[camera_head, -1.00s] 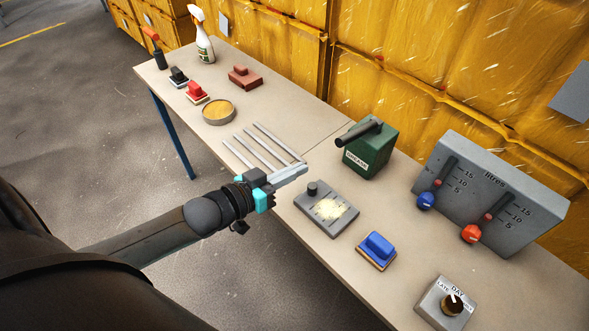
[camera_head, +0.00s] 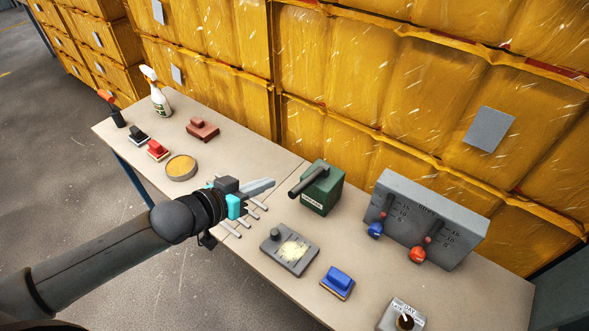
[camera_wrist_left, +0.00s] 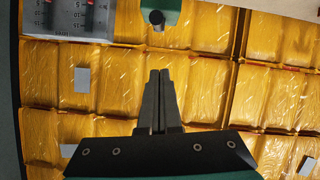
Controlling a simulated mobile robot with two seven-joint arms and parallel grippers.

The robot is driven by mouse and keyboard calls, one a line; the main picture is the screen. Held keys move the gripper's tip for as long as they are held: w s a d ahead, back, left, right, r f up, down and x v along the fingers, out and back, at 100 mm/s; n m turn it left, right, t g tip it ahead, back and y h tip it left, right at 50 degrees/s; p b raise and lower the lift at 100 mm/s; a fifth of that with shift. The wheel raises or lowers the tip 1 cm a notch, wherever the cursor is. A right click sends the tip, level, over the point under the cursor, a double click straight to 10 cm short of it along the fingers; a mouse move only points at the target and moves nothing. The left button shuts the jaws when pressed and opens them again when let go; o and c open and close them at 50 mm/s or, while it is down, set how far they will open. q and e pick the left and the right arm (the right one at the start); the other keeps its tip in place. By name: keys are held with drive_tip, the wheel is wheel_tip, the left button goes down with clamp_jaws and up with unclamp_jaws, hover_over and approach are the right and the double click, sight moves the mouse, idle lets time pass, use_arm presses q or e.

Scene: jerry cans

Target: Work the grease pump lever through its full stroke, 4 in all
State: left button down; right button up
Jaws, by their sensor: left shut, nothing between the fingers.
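The green grease pump (camera_head: 323,190) stands on the table right of centre in the head view. Its dark lever (camera_head: 308,181) slants across its top, with the near end toward the lower left. My left gripper (camera_head: 270,184) is shut and empty. It is left of the pump, apart from the lever, above the metal rods. In the left wrist view the shut fingers (camera_wrist_left: 159,76) point toward the lever's dark round end (camera_wrist_left: 157,18), with the green pump body (camera_wrist_left: 178,10) behind it at the top. My right gripper is not in view.
Metal rods (camera_head: 230,228) lie under my left gripper. A grey plate with a knob (camera_head: 290,250), a blue-handled block (camera_head: 338,281) and a grey litres panel (camera_head: 455,232) are near the pump. A round tin (camera_head: 181,167) and spray bottle (camera_head: 158,95) stand left. Yellow crates (camera_head: 350,140) line the back.

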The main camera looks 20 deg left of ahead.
use_arm(q)
drive_tip(key=shift+w+r+p, duration=0.1)
drive_tip(key=shift+r+p, duration=0.25)
drive_tip(key=shift+r, duration=0.3)
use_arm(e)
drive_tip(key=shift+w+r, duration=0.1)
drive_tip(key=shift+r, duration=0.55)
use_arm(q)
drive_tip(key=shift+w+d+f, duration=0.1)
drive_tip(key=shift+w, duration=0.05)
drive_tip(key=b, duration=0.1)
hover_over(292, 190)
wheel_tip(292, 190, down, 4)
drive_tip(key=f, duration=0.3)
drive_tip(key=shift+w+f, duration=0.1)
drive_tip(key=shift+w, duration=0.15)
drive_tip(key=shift+s+f, duration=0.15)
drive_tip(key=shift+f, duration=0.35)
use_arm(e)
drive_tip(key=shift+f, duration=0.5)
use_arm(q)
drive_tip(key=shift+f, duration=0.1)
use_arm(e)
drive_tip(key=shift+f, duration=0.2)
